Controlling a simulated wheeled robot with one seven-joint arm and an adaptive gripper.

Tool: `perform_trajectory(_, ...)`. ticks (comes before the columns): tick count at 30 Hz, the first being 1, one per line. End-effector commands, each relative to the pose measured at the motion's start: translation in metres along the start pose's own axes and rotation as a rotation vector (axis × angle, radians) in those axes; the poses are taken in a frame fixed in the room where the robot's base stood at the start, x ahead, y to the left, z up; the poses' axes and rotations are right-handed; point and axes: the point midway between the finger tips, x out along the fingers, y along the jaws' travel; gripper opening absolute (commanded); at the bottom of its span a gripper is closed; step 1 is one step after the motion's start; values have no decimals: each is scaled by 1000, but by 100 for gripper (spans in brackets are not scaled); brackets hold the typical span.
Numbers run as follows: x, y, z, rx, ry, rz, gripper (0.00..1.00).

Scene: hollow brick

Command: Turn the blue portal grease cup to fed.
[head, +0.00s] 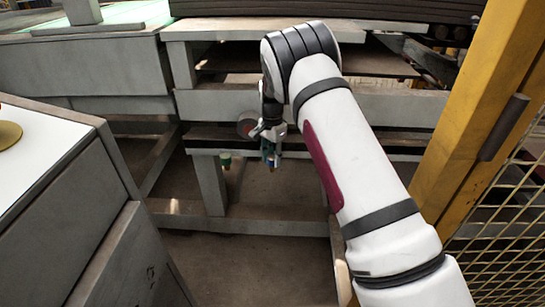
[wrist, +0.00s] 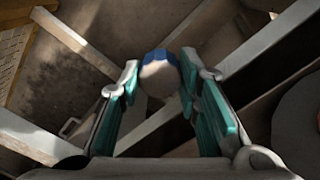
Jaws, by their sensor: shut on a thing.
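The blue portal grease cup (wrist: 160,76) shows in the wrist view as a round cap with a pale face and a blue edge at the top. My gripper (wrist: 159,66) is shut on it, one teal-padded finger on each side. In the head view my gripper (head: 270,146) reaches down in front of the grey frame; the cup is mostly hidden by the fingers there. A mark showing which way the cup is turned cannot be made out.
A green and yellow cup (head: 225,160) hangs under the frame beam, left of my gripper. A round grey and red part (head: 246,127) sits close to my gripper's left. A yellow post (head: 470,100) and mesh guard (head: 510,215) stand right; a grey cabinet (head: 75,210) stands left.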

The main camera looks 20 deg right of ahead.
Motion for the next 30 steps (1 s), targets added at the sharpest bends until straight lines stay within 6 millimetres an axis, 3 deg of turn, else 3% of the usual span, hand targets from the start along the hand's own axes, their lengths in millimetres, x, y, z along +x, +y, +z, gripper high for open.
perform_trajectory(1, 1, 0, 1, 1, -1, 0, 37)
perform_trajectory(3, 1, 0, 1, 0, -1, 0, 51)
perform_trajectory(14, -5, -1, 0, -1, 1, -4, 51)
perform_trajectory(30, -73, 0, 0, 0, 1, -1, 51)
